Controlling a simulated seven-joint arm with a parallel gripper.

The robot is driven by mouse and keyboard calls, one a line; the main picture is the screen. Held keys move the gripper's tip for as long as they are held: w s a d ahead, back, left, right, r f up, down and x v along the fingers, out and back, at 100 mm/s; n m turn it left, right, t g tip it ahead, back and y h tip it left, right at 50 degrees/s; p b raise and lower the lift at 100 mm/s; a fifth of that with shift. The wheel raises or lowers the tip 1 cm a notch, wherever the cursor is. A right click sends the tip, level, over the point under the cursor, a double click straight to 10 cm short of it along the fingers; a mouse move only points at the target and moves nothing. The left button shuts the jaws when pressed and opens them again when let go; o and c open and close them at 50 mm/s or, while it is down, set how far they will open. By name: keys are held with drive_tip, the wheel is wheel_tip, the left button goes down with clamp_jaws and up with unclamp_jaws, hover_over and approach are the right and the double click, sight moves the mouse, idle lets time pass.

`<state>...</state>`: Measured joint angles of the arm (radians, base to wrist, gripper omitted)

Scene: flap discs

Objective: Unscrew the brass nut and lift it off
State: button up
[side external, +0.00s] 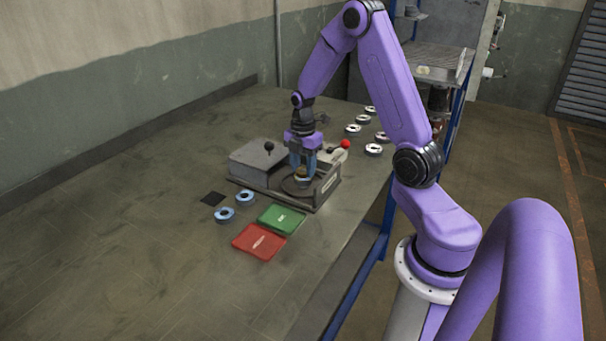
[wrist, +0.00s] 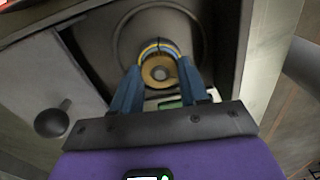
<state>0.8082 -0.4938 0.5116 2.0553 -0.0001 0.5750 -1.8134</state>
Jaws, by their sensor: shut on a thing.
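The brass nut (wrist: 158,70) shows in the wrist view as a gold ring around a grey stud, at the middle of a dark round plate (wrist: 122,42). In the side external view the nut (side external: 302,182) is a small tan spot low between my fingers. My gripper (wrist: 160,62) is shut on the nut, with one blue finger on each side of it. In the side external view my gripper (side external: 302,172) points straight down over the machine. Whether the nut is still threaded on the stud cannot be told.
The grey machine (side external: 250,158) has a black-knobbed lid on the left and a red-knobbed lever (side external: 345,144) at the back right. A green tray (side external: 281,219) and a red tray (side external: 259,242) lie in front. Two blue-rimmed discs (side external: 224,214) lie left; several pale discs (side external: 373,149) lie behind.

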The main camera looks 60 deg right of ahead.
drive_tip(key=shift+r, duration=2.25)
